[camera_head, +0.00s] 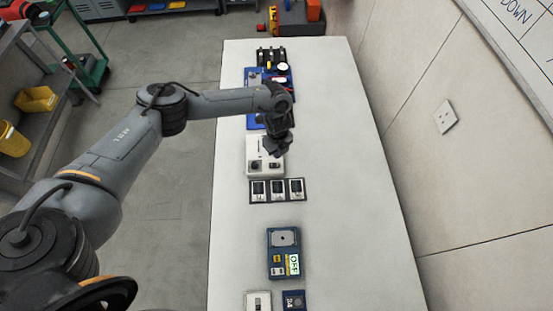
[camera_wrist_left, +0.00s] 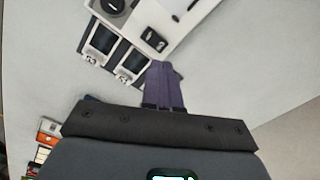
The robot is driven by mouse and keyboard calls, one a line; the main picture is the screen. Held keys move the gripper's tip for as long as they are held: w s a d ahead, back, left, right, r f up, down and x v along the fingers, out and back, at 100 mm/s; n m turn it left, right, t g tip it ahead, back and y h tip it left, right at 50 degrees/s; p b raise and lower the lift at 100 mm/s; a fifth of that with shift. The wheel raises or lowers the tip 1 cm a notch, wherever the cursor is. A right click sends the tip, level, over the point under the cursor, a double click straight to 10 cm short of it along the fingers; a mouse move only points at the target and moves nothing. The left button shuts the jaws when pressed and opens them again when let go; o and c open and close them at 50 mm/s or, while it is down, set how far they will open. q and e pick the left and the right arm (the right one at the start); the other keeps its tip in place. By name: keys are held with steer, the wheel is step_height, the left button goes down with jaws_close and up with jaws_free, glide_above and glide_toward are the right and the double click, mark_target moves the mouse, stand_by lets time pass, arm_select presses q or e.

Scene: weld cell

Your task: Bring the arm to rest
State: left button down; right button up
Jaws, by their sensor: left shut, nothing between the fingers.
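My left arm (camera_head: 125,150) comes in from the left in the head view and reaches over the white table (camera_head: 340,150). Its gripper (camera_head: 277,146) points down above a white box (camera_head: 254,167) with dark fittings. In the left wrist view the gripper's two purple-grey fingers (camera_wrist_left: 164,88) are together and hold nothing. They show in front of the edge of the white box (camera_wrist_left: 150,18) and close to a row of dark-screened modules (camera_wrist_left: 115,52). I cannot tell the exact height above the table. My right gripper is in neither view.
The row of modules (camera_head: 277,190) lies below the white box. Nearer are a blue device (camera_head: 284,240), a white switch (camera_head: 258,301) and a small blue unit (camera_head: 293,300). A blue tray (camera_head: 252,78) and black rack (camera_head: 264,55) lie farther back. The table's right side is clear.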

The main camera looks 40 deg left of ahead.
arm_select(q)
steer(key=shift+d, duration=0.1)
steer(key=s+d+t+h+p, duration=0.1)
steer(key=s+d+h, duration=0.15)
steer(key=d, duration=0.95)
steer(key=s+d+t+h+p, duration=0.1)
steer(key=s+d+p, duration=0.15)
steer(key=d, duration=0.85)
steer(key=s+d+r+n+t+h+p, duration=0.1)
steer(key=s+d+r+n+t+h, duration=0.2)
steer(key=d+r, duration=0.6)
steer(key=s+a+r+n+t+y+p, duration=0.1)
steer(key=s+a+r+n+y+p, duration=0.15)
steer(key=s+a+r+n, duration=0.3)
steer(key=s+a+r+n+g+y, duration=0.1)
steer(key=s+a+r+n+y, duration=0.1)
steer(key=s+a+n, duration=0.3)
steer(key=s+a+r+n+g+y+p, duration=0.1)
steer(key=s+a+n, duration=0.4)
steer(key=a, duration=0.6)
steer(key=shift+s+r+y+p, duration=0.3)
steer(key=shift+s+r+y, duration=0.1)
steer(key=shift+s, duration=0.15)
